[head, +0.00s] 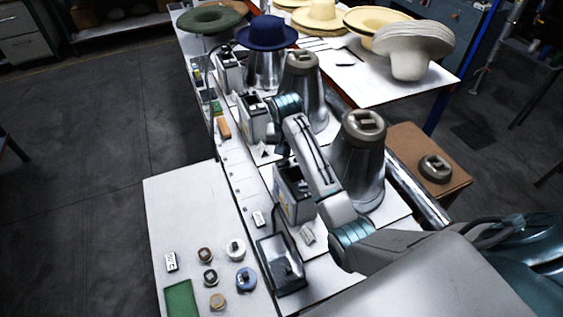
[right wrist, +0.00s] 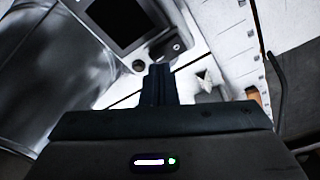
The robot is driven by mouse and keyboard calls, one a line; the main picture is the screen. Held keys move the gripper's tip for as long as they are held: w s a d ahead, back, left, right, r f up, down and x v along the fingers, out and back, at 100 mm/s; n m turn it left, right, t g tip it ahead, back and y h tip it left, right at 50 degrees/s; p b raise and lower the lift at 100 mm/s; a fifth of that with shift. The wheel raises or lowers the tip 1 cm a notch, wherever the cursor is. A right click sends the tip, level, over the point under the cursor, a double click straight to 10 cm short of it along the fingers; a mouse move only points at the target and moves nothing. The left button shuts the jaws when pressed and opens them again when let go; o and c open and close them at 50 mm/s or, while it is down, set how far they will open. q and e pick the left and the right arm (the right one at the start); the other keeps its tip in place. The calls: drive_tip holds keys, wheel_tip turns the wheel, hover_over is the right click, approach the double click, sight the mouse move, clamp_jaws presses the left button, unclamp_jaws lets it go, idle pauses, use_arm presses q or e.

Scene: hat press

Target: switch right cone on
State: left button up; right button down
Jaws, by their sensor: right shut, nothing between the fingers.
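The right cone (head: 358,170) is the nearest metal cone, with a grey cap and no hat. Its control box (head: 294,193) stands to its left, partly behind my right arm. My right gripper (head: 281,151) is a small dark shape above and beyond this box. In the right wrist view my right gripper (right wrist: 158,70) has its dark fingers shut and empty. Ahead of them is a box with a dark panel (right wrist: 122,20) and small knobs (right wrist: 139,66), which seems to be the same box. I cannot tell whether the fingertips touch it. My left gripper is not in view.
The middle cone (head: 300,90) and a far cone under a blue hat (head: 267,33) stand beyond, each with a box. A dark device (head: 281,265) lies in front. An orange block (head: 223,128) lies by the left edge. Several hats fill the back table.

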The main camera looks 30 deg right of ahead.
sight(286, 161)
drive_tip(key=shift+s+f, duration=0.1)
drive_tip(key=shift+f, duration=0.9)
idle(0.8)
drive_tip(key=shift+r+p, duration=0.35)
drive_tip(key=shift+r, duration=3.2)
drive_tip(key=shift+f, duration=0.1)
